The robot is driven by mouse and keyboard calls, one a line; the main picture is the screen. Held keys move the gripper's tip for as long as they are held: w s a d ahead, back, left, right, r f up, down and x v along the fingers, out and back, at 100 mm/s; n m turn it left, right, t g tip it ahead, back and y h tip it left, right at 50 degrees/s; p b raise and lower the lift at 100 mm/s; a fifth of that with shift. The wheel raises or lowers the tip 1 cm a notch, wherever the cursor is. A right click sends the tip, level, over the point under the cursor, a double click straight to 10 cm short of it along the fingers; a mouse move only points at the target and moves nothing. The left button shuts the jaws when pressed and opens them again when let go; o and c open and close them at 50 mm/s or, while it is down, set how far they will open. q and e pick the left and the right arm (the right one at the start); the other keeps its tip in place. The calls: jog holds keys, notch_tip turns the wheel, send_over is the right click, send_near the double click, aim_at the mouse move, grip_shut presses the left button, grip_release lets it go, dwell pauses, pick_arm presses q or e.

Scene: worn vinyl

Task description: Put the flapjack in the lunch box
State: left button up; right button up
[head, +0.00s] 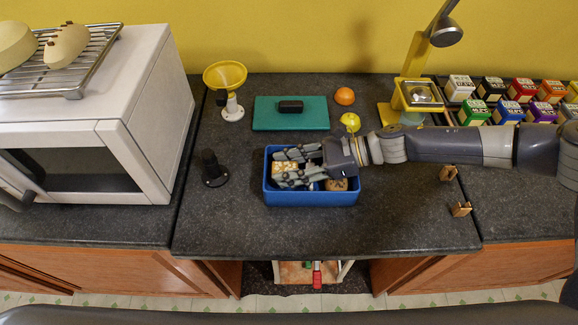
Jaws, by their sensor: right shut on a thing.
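The blue lunch box (312,199) stands open on the dark worktop in the head view. My right gripper (284,168) reaches into it from the right, low, with its fingers over the left part of the box. It is shut on a pale, golden piece between its fingers, which looks like the flapjack (287,168). The fingers partly hide the piece, and I cannot tell whether it touches the box floor. A round brown item (337,185) sits in the right part of the box. My left gripper is not in view.
A teal board or lid (290,120) with a black block lies behind the box. A black peg (213,170) and white oven (130,120) are left. Brass brackets (461,209) lie right.

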jog(key=shift+s+d+f, duration=0.1)
jog(key=shift+f, duration=0.3)
jog(key=o, duration=1.1)
jog(key=shift+f, duration=0.1)
jog(key=shift+c, duration=0.2)
jog(key=shift+f, duration=0.15)
jog(key=shift+s, duration=0.1)
jog(key=shift+r+p, duration=0.5)
jog(key=shift+r, duration=0.2)
jog(key=b+v, duration=0.1)
jog(key=v, duration=0.2)
jog(key=b+v, duration=0.1)
jog(key=v, duration=0.3)
jog(key=b+v, duration=0.1)
jog(key=v, duration=0.3)
jog(key=shift+w+d+r, duration=0.1)
jog(key=shift+w+r, duration=0.15)
jog(key=shift+r, duration=0.05)
jog(key=shift+d+r, duration=0.2)
jog(key=shift+d, duration=0.1)
